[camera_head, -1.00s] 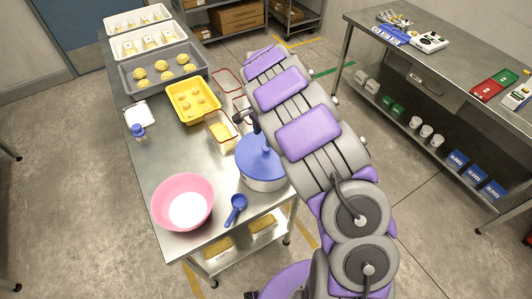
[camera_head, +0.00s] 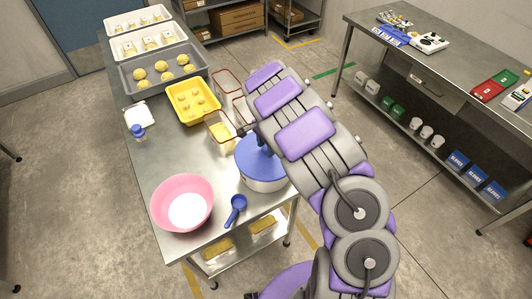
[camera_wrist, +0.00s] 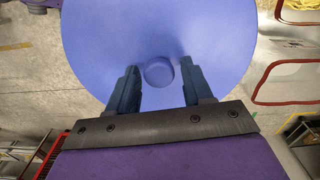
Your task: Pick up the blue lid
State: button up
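The blue lid (camera_head: 253,160) lies on a white round pot (camera_head: 264,184) near the right edge of the steel table. The lid and its round knob (camera_wrist: 159,71) fill the upper middle of the wrist view. My gripper (camera_wrist: 159,76) is open, with one dark finger on each side of the knob and a gap to it on both sides. In the head view, my arm's end hides part of the lid. I cannot tell the exact height of the fingertips over the lid.
A blue scoop (camera_head: 236,207) and a pink bowl (camera_head: 183,203) stand near the pot. Red-rimmed clear containers (camera_head: 220,128) and a yellow tray (camera_head: 194,103) are behind it. The steel table (camera_head: 160,158) has bare room at its left middle.

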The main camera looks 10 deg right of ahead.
grip_shut()
dwell(0.3)
jog(key=shift+r, duration=0.45)
notch_tip(320, 180, up, 3)
jog(key=shift+f, duration=0.1)
jog(key=shift+s, duration=0.45)
jog(key=s+r, duration=0.1)
jog(key=s, duration=1.4)
notch_tip(320, 180, up, 3)
jog(key=p, duration=0.3)
send_over(265, 148)
jog(key=shift+s+d+f, duration=0.1)
jog(key=shift+s, duration=0.25)
jog(key=shift+w, duration=0.35)
